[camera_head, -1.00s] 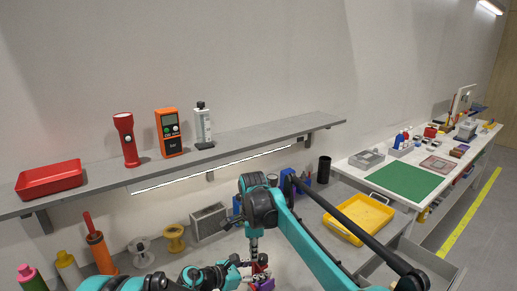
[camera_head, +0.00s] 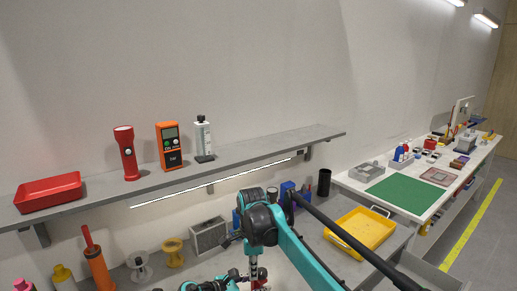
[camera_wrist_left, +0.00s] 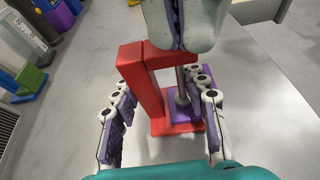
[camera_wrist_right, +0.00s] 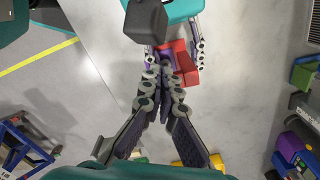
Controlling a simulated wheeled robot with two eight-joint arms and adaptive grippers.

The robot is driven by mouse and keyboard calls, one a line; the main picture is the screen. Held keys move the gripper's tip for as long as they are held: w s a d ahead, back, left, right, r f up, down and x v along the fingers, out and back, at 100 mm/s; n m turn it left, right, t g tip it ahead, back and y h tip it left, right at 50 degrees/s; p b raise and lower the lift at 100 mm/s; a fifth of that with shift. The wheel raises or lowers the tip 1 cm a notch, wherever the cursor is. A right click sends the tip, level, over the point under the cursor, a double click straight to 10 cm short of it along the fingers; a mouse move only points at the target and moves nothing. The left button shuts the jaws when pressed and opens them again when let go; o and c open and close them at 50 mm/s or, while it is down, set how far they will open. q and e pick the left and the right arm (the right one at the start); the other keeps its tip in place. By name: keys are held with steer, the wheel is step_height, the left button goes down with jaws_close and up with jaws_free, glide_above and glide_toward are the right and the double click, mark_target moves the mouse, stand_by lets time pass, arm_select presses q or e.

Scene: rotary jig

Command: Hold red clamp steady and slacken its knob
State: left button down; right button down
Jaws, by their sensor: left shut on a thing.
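In the head view my arms largely cover the clamp.
A yellow tray (camera_head: 360,232) lies right of my right arm. A black cup (camera_head: 324,182) and blue bins (camera_head: 288,190) stand at the back. Spools (camera_head: 173,252) and an orange tube (camera_head: 99,268) stand left. A grey shelf (camera_head: 230,155) overhangs the bench.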

steer(key=r, duration=0.6)
steer(key=shift+a, duration=0.2)
steer(key=w+f, duration=0.3)
steer(key=f, duration=0.3)
stand_by(0.6)
steer(key=shift+s+d, duration=0.1)
steer(key=shift+d, duration=0.25)
stand_by(0.6)
